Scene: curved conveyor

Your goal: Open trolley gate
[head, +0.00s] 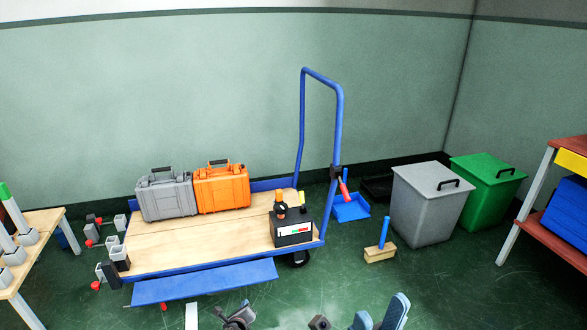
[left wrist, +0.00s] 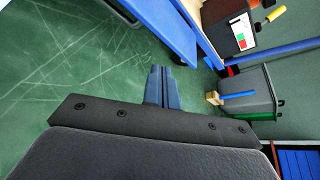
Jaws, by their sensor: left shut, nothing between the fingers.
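The trolley (head: 170,243) has a wooden deck, a blue frame and a tall blue handle (head: 340,120) at its right end. A blue gate panel (head: 205,284) lies along the near side, sloping outward and down below the deck edge. In the left wrist view the panel (left wrist: 160,22) shows beyond my fingers, beside the deck's blue edge. My left gripper (head: 243,306) is low in front of the trolley, shut and empty; its fingers (left wrist: 163,72) look apart from the panel. My right gripper (head: 379,309) is at the bottom edge, fingers apart, nothing seen between them.
On the deck stand a grey case (head: 167,200), an orange case (head: 222,190) and a black box (head: 291,232). A brush (head: 380,253), a grey bin (head: 428,205) and a green bin (head: 490,185) stand right. Tables flank both sides. Floor before the panel is mostly clear.

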